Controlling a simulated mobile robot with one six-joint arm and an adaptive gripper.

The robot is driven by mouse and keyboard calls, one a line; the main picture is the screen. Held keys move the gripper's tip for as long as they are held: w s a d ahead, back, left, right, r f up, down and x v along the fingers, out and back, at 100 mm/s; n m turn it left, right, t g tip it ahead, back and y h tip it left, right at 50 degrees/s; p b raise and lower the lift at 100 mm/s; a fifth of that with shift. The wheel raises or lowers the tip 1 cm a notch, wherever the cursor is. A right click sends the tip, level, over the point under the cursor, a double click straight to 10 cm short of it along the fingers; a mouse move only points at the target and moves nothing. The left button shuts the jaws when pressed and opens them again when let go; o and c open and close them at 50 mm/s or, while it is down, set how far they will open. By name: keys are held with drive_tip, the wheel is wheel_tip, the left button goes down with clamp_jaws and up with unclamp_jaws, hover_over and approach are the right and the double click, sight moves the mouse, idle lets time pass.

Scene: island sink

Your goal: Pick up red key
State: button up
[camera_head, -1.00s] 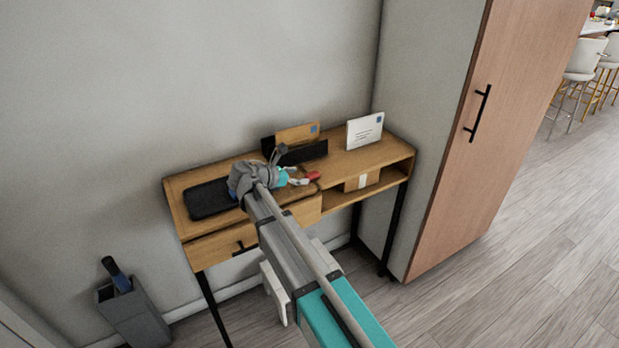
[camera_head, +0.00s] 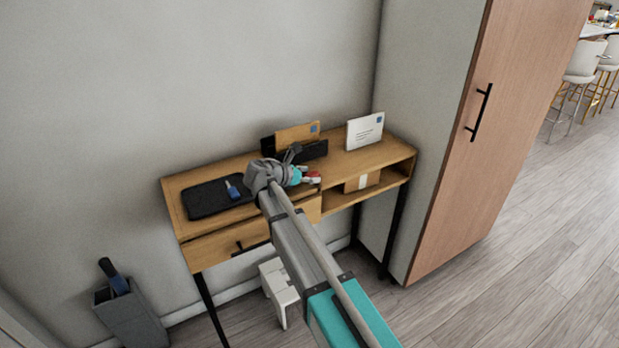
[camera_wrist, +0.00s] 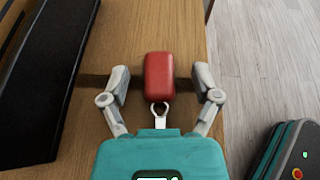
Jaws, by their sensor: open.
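The red key (camera_wrist: 159,76) lies on the wooden table top in the wrist view, with its metal ring end (camera_wrist: 160,112) pointing toward my gripper's palm. My gripper (camera_wrist: 160,82) is open, with one finger on each side of the key and a gap on both sides. In the head view, the red key (camera_head: 313,175) is a small red patch near the table's front edge, partly hidden by my gripper (camera_head: 308,178).
The wooden console table (camera_head: 350,163) holds a black tray (camera_head: 205,200) with a blue key (camera_head: 232,188) at left. A black letter holder (camera_head: 313,150) with a brown envelope (camera_head: 297,133) and a white card (camera_head: 364,131) stand behind. A tall cabinet (camera_head: 500,150) is at right.

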clamp_jaws()
idle(0.4)
drive_tip(key=shift+r, duration=0.1)
drive_tip(key=shift+r+p, duration=0.95)
drive_tip(key=shift+p, duration=0.15)
drive_tip(key=s+d+r+p, duration=0.3)
drive_tip(key=s+r+p, duration=0.8)
drive_tip(key=s, duration=0.2)
drive_tip(key=shift+s+d, duration=0.3)
drive_tip(key=shift+d, duration=0.05)
